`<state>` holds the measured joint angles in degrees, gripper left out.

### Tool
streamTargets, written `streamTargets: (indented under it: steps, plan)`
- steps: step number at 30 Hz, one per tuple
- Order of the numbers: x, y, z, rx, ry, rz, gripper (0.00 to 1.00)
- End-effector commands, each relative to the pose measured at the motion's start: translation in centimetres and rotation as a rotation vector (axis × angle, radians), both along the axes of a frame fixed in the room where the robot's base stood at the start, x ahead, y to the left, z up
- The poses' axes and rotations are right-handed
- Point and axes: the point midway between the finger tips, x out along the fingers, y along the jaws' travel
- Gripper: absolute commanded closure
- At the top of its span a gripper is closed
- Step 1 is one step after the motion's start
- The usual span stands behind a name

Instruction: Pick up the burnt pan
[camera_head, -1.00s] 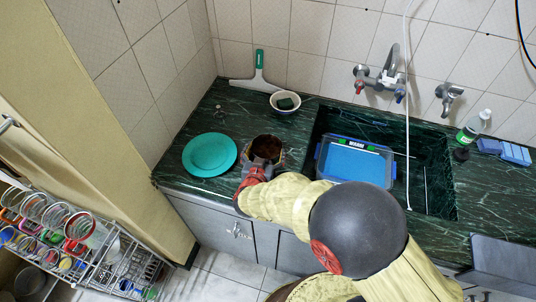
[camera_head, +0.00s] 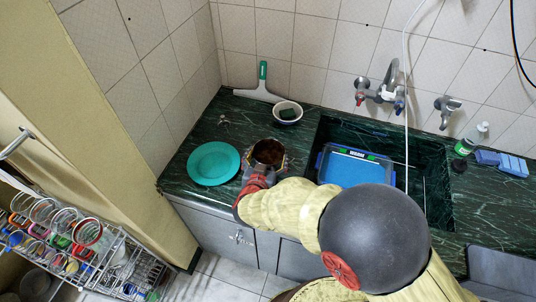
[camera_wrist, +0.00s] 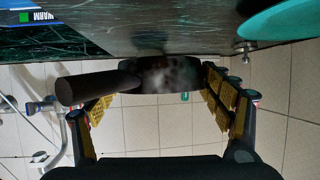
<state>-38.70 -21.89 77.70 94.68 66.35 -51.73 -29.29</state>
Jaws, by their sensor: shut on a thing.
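The burnt pan (camera_head: 268,151) is small, with a dark brown, scorched inside. It is at the front of the green marble counter, between the teal plate and the sink. My gripper (camera_head: 262,170) is at its near side, with the fingers partly hidden by my arm in the head view. In the wrist view, which looks upside down, the pan (camera_wrist: 165,78) is between my two fingers (camera_wrist: 162,82), and its dark handle (camera_wrist: 95,88) sticks out to the left. My gripper is shut on the pan's body. I cannot tell whether its bottom clears the counter.
A teal plate (camera_head: 213,163) lies left of the pan. A bowl with a sponge (camera_head: 288,112) and a squeegee (camera_head: 261,88) are behind. A dish rack (camera_head: 110,270) stands lower left.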

Motion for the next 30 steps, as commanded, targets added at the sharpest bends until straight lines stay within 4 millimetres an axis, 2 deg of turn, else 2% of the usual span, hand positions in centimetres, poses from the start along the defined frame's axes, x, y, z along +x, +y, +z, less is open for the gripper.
streamTargets:
  steps: [1, 4, 9, 15, 21, 30]
  plan:
    - [-0.8, 0.3, 1.7, 0.001, -0.003, 0.004, 0.50]
    - [-2.4, 0.4, 3.7, 0.001, -0.003, 0.004, 0.50]
    - [-6.1, 0.8, 5.1, -0.001, -0.001, 0.007, 0.50]
    - [-9.3, 1.1, 6.4, 0.001, -0.002, 0.004, 0.50]
    - [-10.9, 1.2, 7.0, 0.000, -0.002, 0.001, 0.50]
    - [-11.5, 1.2, 7.1, 0.001, -0.002, -0.008, 0.50]
